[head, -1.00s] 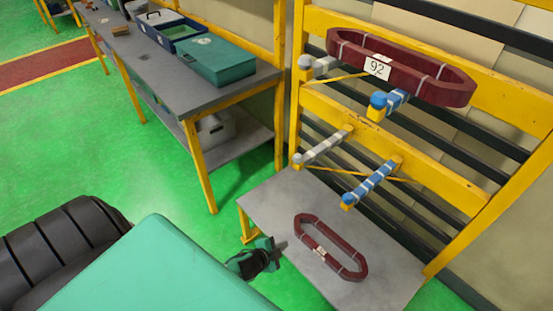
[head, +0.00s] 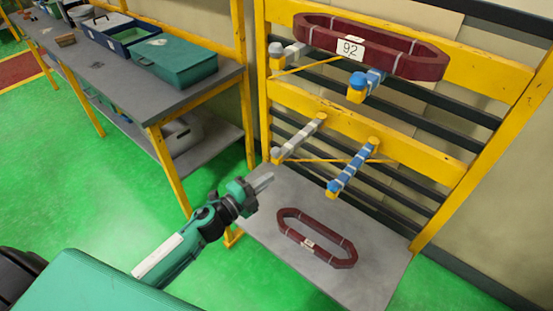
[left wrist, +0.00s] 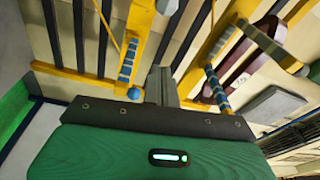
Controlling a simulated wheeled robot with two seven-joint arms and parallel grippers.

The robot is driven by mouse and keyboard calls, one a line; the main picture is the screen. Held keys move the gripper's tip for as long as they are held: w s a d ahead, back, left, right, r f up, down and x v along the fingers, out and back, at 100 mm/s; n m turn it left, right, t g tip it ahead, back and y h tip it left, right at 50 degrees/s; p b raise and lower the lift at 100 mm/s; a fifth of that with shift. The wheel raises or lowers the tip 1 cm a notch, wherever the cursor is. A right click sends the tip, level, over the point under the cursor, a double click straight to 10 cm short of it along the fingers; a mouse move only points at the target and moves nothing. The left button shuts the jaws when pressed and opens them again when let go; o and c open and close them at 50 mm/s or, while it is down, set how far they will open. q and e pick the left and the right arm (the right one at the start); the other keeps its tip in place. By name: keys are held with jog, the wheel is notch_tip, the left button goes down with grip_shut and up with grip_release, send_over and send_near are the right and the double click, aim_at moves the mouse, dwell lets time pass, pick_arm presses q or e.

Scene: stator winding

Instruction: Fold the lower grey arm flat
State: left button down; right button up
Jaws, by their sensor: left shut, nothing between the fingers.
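The lower grey arm (head: 300,138) is a grey-and-white wrapped bar. It sticks out from the yellow rack toward the lower left in the head view, not flat against it. The lower blue arm (head: 355,168) sticks out beside it on the right. My left gripper (head: 264,182) is shut and empty, its tip a little below the grey arm's free end in the picture; I cannot tell the gap in depth. In the left wrist view my left gripper's fingers (left wrist: 161,86) point at the rack, between two wrapped bars. My right gripper is not in view.
A dark red coil marked 92 (head: 390,52) rests on the upper grey arm (head: 293,50) and upper blue arm (head: 368,84). Another red coil (head: 290,228) lies on the grey low table (head: 370,285). A workbench (head: 110,75) with boxes stands left; green floor is clear before it.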

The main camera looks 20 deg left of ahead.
aim_at(278, 159)
pick_arm(q)
jog(key=w+p, duration=0.1)
jog(key=w, duration=0.2)
jog(key=w+d+p, duration=0.1)
jog(key=w, duration=0.2)
jog(key=w+p, duration=0.1)
jog(key=w, duration=0.2)
jog(key=shift+w+d+p, duration=0.15)
jog(key=shift+d+p, duration=0.2)
jog(key=shift+a+f, duration=0.1)
jog(key=shift+a, duration=0.4)
jog(key=shift+w, duration=0.1)
